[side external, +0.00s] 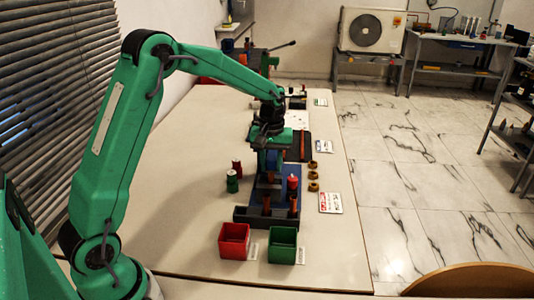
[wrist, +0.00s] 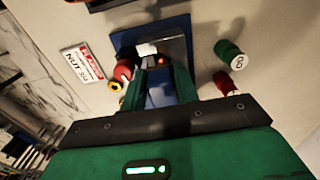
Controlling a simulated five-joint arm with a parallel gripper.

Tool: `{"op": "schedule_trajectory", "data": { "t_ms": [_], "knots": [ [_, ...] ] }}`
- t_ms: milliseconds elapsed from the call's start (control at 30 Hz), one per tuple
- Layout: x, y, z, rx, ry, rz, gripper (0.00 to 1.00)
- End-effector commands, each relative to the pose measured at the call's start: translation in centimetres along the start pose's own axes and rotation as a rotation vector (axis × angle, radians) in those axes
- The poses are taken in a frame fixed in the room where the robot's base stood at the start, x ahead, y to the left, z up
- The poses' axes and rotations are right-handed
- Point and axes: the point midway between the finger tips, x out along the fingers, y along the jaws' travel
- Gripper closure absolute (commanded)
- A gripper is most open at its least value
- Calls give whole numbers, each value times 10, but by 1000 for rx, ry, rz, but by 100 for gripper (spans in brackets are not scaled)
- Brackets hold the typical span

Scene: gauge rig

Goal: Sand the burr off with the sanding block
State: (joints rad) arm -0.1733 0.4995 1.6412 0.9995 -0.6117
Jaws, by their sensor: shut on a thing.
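My gripper (side external: 269,155) points down over the blue fixture (side external: 272,186) in the side view. In the wrist view my gripper (wrist: 162,78) has its green fingers shut on a blue-grey block (wrist: 160,95), which looks like the sanding block. Its underside is hidden. Beyond the fingertips lie a grey metal face (wrist: 174,48) and a small orange-red spot (wrist: 162,60) on the blue fixture (wrist: 126,40). I cannot tell whether that spot is the burr, or whether the block touches the metal.
A red cylinder (side external: 292,183) stands close right of my gripper, with brass rings (side external: 313,177) beyond. Red (side external: 237,168) and green (side external: 232,182) cylinders stand left. A red bin (side external: 234,240) and green bin (side external: 283,245) stand in front. The table's left side is clear.

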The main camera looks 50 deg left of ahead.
Motion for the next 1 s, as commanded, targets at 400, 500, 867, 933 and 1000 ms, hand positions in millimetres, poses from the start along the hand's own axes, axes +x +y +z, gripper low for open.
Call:
{"op": "schedule_trajectory", "data": {
  "t_ms": [400, 500, 867, 933, 1000],
  "knots": [
    [4, -1, 14, 1, -9, -7, 94],
    [4, -1, 18, 1, -10, -7, 94],
    [4, -1, 30, 1, -10, -8, 94],
    [4, -1, 32, 1, -11, -8, 94],
    [4, -2, 34, 1, -11, -8, 93]
  ]
}}
